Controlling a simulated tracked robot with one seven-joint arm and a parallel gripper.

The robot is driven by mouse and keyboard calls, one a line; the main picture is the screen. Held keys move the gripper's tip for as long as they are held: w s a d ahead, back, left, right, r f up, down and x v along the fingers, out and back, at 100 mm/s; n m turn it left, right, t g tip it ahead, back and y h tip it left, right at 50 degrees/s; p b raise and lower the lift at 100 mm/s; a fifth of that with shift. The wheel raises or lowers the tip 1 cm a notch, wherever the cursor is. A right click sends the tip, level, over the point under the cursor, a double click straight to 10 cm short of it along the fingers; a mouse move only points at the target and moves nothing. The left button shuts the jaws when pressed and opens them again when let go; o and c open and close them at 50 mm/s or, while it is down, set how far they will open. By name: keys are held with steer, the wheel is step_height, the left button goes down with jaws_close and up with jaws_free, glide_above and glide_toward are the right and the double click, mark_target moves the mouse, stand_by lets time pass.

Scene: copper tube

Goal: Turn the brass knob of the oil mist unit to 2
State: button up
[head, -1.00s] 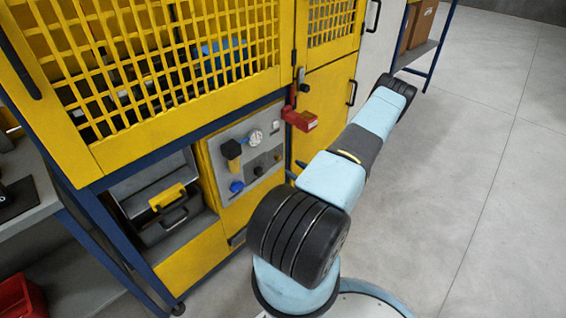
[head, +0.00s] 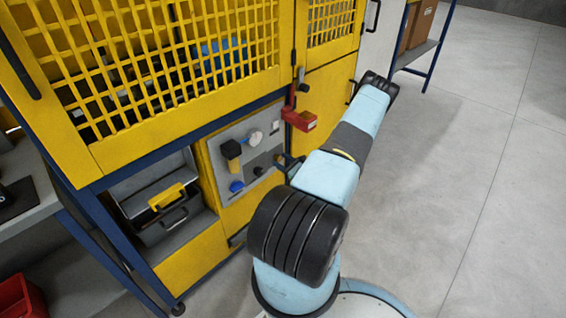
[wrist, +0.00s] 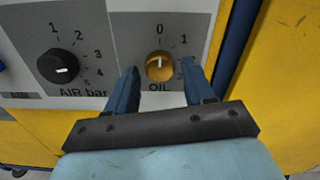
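The brass knob (wrist: 159,67) of the oil mist unit is in the wrist view, above the label OIL. Its white mark points up toward the 0. The 1 stands at its upper right; the scale below that is covered by my right finger, so I cannot read the 2. My gripper (wrist: 160,73) is open, one finger on each side of the knob, with gaps visible and nothing held. I cannot tell how far the fingertips are from the panel. In the head view my gripper (head: 288,161) is at the grey panel's right side; the knob is not clear there.
A black AIR bar knob (wrist: 58,66) with its own scale is left of the brass one. On the grey panel (head: 235,195) are a gauge (head: 254,138) and a blue knob (head: 236,186). A red padlock-like part (head: 300,120) juts out above my gripper. Open floor lies right.

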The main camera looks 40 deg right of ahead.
steer(key=c, duration=0.9)
steer(key=shift+o, duration=0.2)
steer(key=shift+m, duration=0.4)
steer(key=m, duration=0.3)
steer(key=shift+m, duration=0.3)
steer(key=m, duration=0.4)
steer(key=shift+m, duration=0.3)
steer(key=m, duration=0.8)
steer(key=shift+r+m, duration=0.1)
steer(key=shift+m, duration=0.2)
steer(key=shift+s, duration=0.1)
steer(key=shift+m, duration=0.3)
